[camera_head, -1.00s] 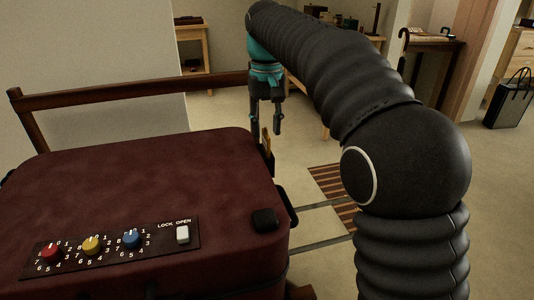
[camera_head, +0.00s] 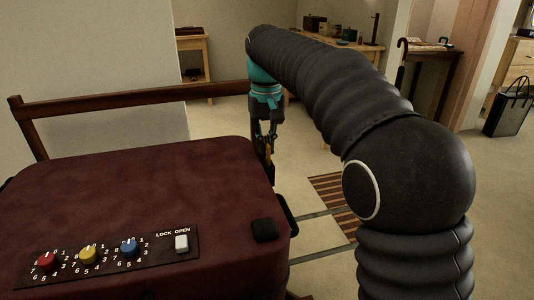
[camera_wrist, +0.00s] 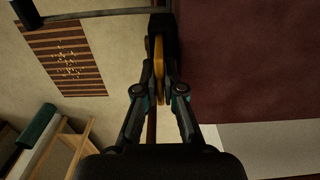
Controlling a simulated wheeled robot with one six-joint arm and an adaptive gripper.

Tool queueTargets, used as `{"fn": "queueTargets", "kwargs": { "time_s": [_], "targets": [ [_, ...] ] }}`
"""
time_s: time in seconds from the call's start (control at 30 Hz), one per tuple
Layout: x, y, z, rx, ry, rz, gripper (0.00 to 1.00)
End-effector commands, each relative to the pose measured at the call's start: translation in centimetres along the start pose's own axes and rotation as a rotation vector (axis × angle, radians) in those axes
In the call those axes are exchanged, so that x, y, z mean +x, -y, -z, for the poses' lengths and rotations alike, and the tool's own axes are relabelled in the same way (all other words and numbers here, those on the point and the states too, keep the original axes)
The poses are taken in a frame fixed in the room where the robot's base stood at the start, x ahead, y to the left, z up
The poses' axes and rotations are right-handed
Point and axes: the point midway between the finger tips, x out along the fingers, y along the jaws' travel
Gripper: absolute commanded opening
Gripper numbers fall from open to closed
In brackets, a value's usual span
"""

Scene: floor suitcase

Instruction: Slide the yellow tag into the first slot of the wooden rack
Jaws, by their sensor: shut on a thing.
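The yellow tag (camera_wrist: 158,58) is a narrow upright yellow strip at the right side of the suitcase, beside a black holder or handle part (camera_wrist: 164,32). My gripper (camera_wrist: 162,88) has its fingers closed on the tag from both sides. The tag's lower end is hidden. I cannot pick out the wooden rack with its slots for certain.
The dark red suitcase (camera_head: 140,190) fills the left foreground, with coloured dials and a white switch. A wooden rail (camera_head: 130,91) stands behind it. A striped mat (camera_head: 330,188) lies on the floor. A far table (camera_head: 345,40) and a side table (camera_head: 432,50) hold small items.

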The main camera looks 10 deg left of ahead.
Motion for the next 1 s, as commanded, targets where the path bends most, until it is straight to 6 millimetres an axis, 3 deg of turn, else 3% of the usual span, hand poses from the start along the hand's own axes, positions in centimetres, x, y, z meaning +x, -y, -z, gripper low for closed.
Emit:
{"fn": "queueTargets", "kwargs": {
  "time_s": [0.17,0.5,0.6,1.0],
  "targets": [
    [-1.5,0.0,0.1,0.0,-0.002,0.0,0.0],
    [-7.9,0.0,0.1,0.0,-0.003,0.0,0.0],
    [-8.9,0.0,0.1,0.0,-0.002,0.0,0.0],
    [-10.0,0.1,0.0,-0.002,0.0,0.0,0.0]
  ]
}}
